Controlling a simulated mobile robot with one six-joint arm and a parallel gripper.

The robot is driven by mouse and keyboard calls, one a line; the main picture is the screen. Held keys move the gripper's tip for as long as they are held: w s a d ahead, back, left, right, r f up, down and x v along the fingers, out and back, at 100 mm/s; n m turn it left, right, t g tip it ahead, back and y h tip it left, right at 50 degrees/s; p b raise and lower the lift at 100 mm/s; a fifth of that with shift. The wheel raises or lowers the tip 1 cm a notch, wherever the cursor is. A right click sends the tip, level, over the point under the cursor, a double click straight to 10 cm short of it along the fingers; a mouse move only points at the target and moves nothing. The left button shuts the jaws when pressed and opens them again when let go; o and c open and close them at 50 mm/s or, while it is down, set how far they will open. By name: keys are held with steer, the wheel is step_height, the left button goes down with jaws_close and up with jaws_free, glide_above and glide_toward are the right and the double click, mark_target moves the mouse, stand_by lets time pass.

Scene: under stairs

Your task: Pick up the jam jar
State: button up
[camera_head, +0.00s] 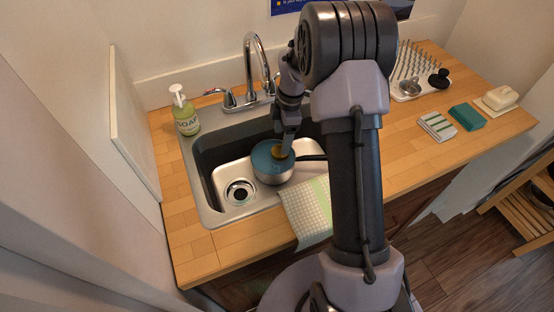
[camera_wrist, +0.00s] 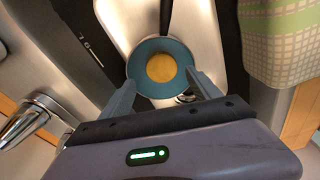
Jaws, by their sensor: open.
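A round golden-yellow top, which looks like the jam jar's lid (camera_wrist: 161,68), shows inside a pot with a teal interior (camera_wrist: 141,82). In the head view the jar (camera_head: 278,153) is a small yellow-brown shape in the pot (camera_head: 270,176), partly hidden by my gripper. The pot stands in the sink, its dark handle pointing right. My gripper (camera_head: 287,151) points down just above the pot. In the wrist view my gripper (camera_wrist: 161,82) is open, one finger on each side of the yellow top. I cannot tell whether the fingers touch anything.
The sink (camera_head: 228,208) has a faucet (camera_head: 255,60) behind it and a checked towel (camera_head: 308,212) over its front edge. A soap bottle (camera_head: 185,112) stands back left. A drying rack (camera_head: 408,85), sponges (camera_head: 467,117) and a butter-like block (camera_head: 500,98) lie to the right.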

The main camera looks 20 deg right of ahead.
mark_target(280, 146)
steer(key=f, duration=0.1)
steer(key=f+b, duration=0.1)
steer(key=f, duration=0.2)
steer(key=shift+a+f, duration=0.3)
steer(key=shift+f, duration=0.05)
steer(key=f+b, duration=0.2)
steer(key=f, duration=0.1)
steer(key=f+b, duration=0.1)
steer(key=f, duration=0.1)
steer(key=shift+a+f, duration=0.15)
steer(key=shift+a, duration=0.1)
jaws_close()
